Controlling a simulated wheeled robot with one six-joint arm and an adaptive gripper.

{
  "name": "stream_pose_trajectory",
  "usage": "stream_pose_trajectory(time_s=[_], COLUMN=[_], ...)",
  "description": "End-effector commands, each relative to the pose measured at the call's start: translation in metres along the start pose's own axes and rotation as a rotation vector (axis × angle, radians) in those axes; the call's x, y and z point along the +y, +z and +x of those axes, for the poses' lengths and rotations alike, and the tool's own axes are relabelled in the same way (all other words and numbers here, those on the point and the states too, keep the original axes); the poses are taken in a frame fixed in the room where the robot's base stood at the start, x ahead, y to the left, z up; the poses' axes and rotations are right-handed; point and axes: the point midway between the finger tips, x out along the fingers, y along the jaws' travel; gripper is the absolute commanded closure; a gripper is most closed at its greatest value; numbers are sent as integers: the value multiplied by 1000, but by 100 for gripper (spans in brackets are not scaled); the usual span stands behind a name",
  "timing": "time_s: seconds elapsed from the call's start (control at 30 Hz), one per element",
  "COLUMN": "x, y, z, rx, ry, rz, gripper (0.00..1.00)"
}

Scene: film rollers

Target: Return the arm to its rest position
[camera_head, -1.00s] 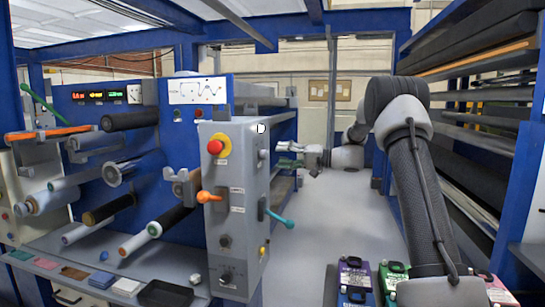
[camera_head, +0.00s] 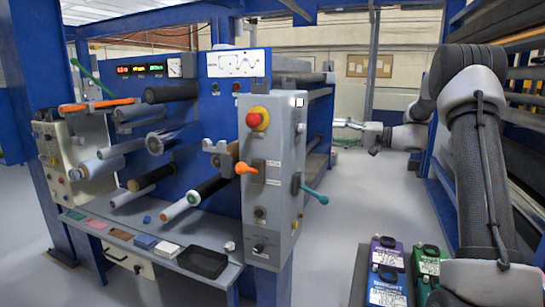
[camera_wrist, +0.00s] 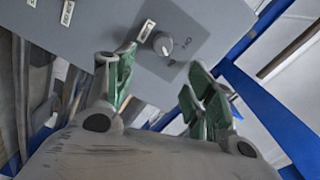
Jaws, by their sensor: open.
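My gripper (camera_head: 348,130) is at the right of the control cabinet (camera_head: 272,160) in the head view, held out level and empty, with its green fingertips apart. My arm (camera_head: 478,170) rises at the right, bends at the top and reaches back toward the middle. In the wrist view the open green fingers of my gripper (camera_wrist: 160,88) have nothing between them. A grey panel with a round knob (camera_wrist: 162,43) lies beyond them. I cannot tell how far the fingers are from that panel.
The blue roller machine (camera_head: 222,105) with several rollers stands at left. Its shelf holds small coloured blocks and a black tray (camera_head: 203,262). Labelled purple (camera_head: 387,285) and green cases sit at lower right. Racks line the right edge. Grey floor (camera_head: 345,210) is open between.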

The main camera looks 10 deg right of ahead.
Motion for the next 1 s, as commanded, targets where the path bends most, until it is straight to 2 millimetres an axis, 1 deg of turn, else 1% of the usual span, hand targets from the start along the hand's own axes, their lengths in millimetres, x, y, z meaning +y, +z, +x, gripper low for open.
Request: stream_pose_trajectory(time_s=[0.07, 0.1, 0.17, 0.2, 0.27, 0.3, 0.37, 0.4, 0.47, 0.5, 0.57, 0.6, 0.67, 0.7, 0.8, 0.9, 1.0], x=[22, 37, 60, 74, 88, 93, 94, 92, 85, 79, 67, 58, 45, 35, 13, -7, -24], y=[8, 18, 36, 51, 76, 96, 127, 148, 177, 196, 222, 240, 264, 278, 311, 337, 360], z=[-6, -10, -18, -25, -40, -50, -66, -77, -95, -107, -126, -138, -158, -171, -200, -225, -243], rx=[-17, -31, -55, -73, -104, -129, -167, -193, -228, -249, -278, -296, -318, -329, -352, -366, -379], ry=[78, 124, 197, 253, 352, 425, 537, 615, 727, 799, 905, 973, 1072, 1133, 1260, 1352, 1407], rz=[89, 139, 215, 265, 332, 369, 410, 426, 434, 429, 407, 382, 334, 293, 172, 29, -123], gripper=[46, 46, 46, 46, 46, 46, 46, 46, 46, 46, 46, 46, 46, 46, 46, 46, 46])
